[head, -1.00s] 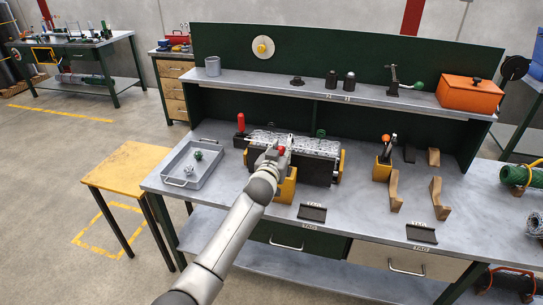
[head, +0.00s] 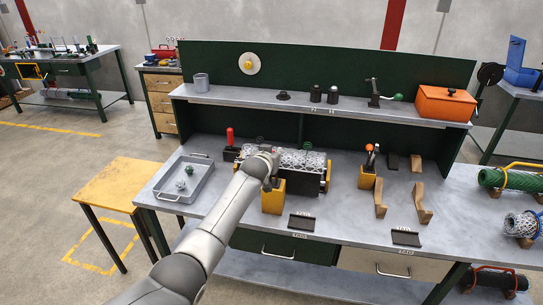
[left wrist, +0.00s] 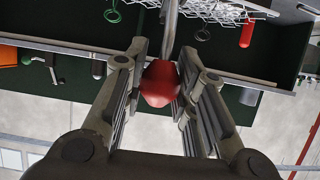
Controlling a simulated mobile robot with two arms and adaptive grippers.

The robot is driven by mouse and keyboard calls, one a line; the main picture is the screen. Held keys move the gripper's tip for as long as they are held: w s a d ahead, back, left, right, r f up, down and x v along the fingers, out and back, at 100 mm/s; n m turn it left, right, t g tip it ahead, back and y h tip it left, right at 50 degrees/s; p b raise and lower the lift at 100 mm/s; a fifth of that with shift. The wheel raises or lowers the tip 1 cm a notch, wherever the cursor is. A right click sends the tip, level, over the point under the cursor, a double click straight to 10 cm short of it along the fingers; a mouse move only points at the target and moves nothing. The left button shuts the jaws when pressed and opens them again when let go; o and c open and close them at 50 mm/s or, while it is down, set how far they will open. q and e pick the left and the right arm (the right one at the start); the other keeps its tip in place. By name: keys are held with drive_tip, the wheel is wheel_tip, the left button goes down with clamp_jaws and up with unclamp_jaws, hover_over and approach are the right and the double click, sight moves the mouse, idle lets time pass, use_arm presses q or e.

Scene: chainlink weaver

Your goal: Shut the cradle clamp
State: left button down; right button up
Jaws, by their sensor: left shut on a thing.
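The cradle (head: 316,185) stands on the bench with a silvery wire mesh (head: 303,160) lying along its top. In the left wrist view the gripper (left wrist: 160,85) is shut on a red knob (left wrist: 160,83) at the end of a metal rod. The gripper hides the knob and rod in the head view. A separate red handle (head: 230,137) stands upright at the cradle's left end. My right gripper is not in view.
A grey tray (head: 160,190) lies left of the cradle. A yellow tool holder (head: 367,178), wooden brackets (head: 381,198) and black stands (head: 301,222) lie on the right and front. A shelf (head: 320,108) runs behind. Bare bench top lies between them.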

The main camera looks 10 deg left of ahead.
use_arm(q)
drive_tip(key=shift+w+r, duration=0.15)
drive_tip(key=shift+r, duration=0.3)
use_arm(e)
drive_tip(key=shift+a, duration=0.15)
use_arm(q)
drive_tip(key=c, duration=1.4)
unclamp_jaws()
drive_tip(key=shift+o, duration=1.4)
drive_tip(key=shift+f, duration=0.15)
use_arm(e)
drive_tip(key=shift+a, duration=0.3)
use_arm(q)
drive_tip(key=shift+f, duration=0.1)
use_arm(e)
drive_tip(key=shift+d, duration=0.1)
use_arm(q)
drive_tip(key=shift+v, duration=1)
drive_tip(key=v, duration=1)
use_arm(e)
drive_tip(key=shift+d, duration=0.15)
